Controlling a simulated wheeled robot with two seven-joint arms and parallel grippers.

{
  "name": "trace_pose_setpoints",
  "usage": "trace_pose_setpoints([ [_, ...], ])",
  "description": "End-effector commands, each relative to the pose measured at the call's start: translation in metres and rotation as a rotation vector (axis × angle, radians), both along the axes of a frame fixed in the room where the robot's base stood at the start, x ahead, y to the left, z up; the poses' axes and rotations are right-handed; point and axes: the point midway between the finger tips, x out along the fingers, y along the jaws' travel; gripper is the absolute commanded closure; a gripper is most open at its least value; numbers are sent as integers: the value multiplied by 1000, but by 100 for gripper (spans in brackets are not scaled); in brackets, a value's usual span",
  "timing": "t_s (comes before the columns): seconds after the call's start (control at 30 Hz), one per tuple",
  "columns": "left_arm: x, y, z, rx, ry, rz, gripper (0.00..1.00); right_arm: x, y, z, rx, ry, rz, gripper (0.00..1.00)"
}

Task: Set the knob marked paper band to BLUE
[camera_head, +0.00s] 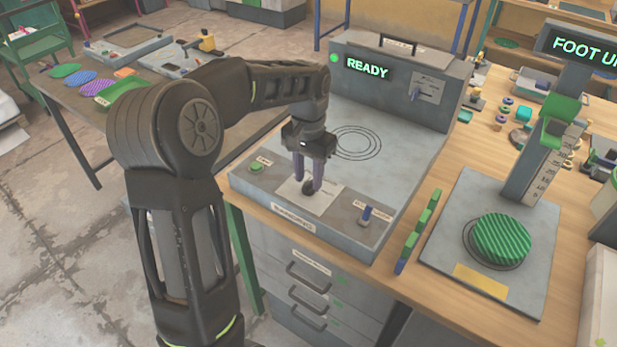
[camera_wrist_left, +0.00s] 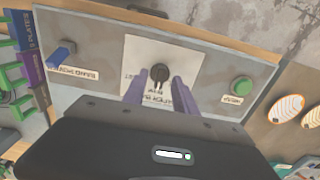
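A dark knob (camera_head: 307,188) sits on a pale plate (camera_head: 325,202) on the sloped front panel of the grey press. In the left wrist view the knob (camera_wrist_left: 160,73) is near the middle of its plate, whose upside-down lettering is too small to read surely. My left gripper (camera_head: 308,180) points down at the knob. Its two purple fingers (camera_wrist_left: 159,84) are spread, one on each side of the knob, with gaps showing in the left wrist view. I cannot tell how far down the fingertips reach around it. The knob's setting cannot be read. My right gripper is not in view.
A green button (camera_head: 256,167) is left of the knob and a blue-handled switch (camera_head: 366,214) is right. The press's display (camera_head: 367,68) reads READY. A scale with a green striped disc (camera_head: 500,238) and a colored rack (camera_head: 418,232) stand to the right.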

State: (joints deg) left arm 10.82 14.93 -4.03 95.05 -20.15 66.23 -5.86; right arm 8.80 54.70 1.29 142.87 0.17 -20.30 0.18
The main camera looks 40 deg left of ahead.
Motion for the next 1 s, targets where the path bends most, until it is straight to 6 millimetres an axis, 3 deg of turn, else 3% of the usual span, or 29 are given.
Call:
trace_pose_setpoints([
  [0.43, 1, 0, 65, 0, -4, 0, 66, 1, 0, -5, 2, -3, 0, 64],
  [1.0, 0, 0, 69, 0, -2, 0, 66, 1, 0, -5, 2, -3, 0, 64],
])
